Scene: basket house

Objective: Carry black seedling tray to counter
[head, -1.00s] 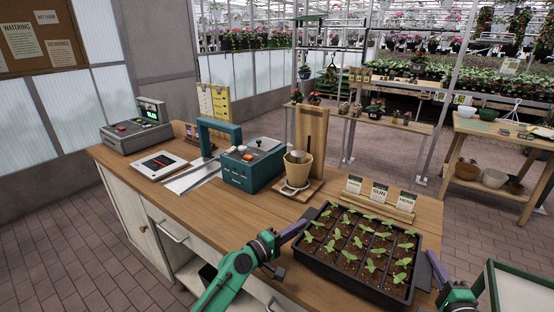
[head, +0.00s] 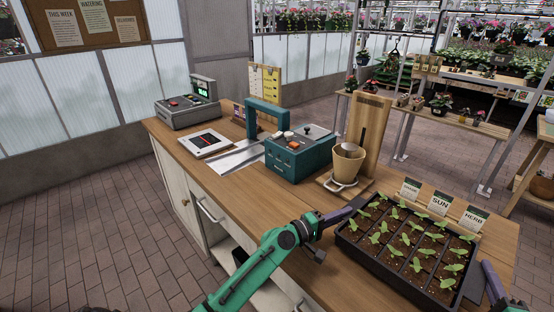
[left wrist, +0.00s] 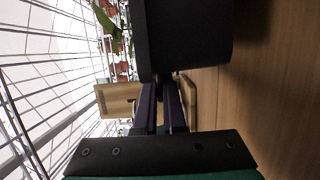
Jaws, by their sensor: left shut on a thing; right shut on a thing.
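The black seedling tray (head: 372,262), filled with soil and several rows of green seedlings, is level over the right end of the wooden counter (head: 240,200). My left gripper (head: 347,214) is shut on the tray's left side. My right gripper (head: 488,285) is at its right side, shut on it, partly cut off by the frame. In the left wrist view the tray's dark wall (left wrist: 183,40) is between the left fingers (left wrist: 165,108), with the wooden surface beside it. I cannot tell whether the tray's underside touches the counter.
Seed packets (head: 440,204) in a wooden holder stand just behind the tray. A beige pot (head: 347,162) on a wooden stand, a teal machine (head: 298,154), a flat tablet (head: 207,144) and a grey register (head: 187,108) stand further left. The counter's front strip is clear.

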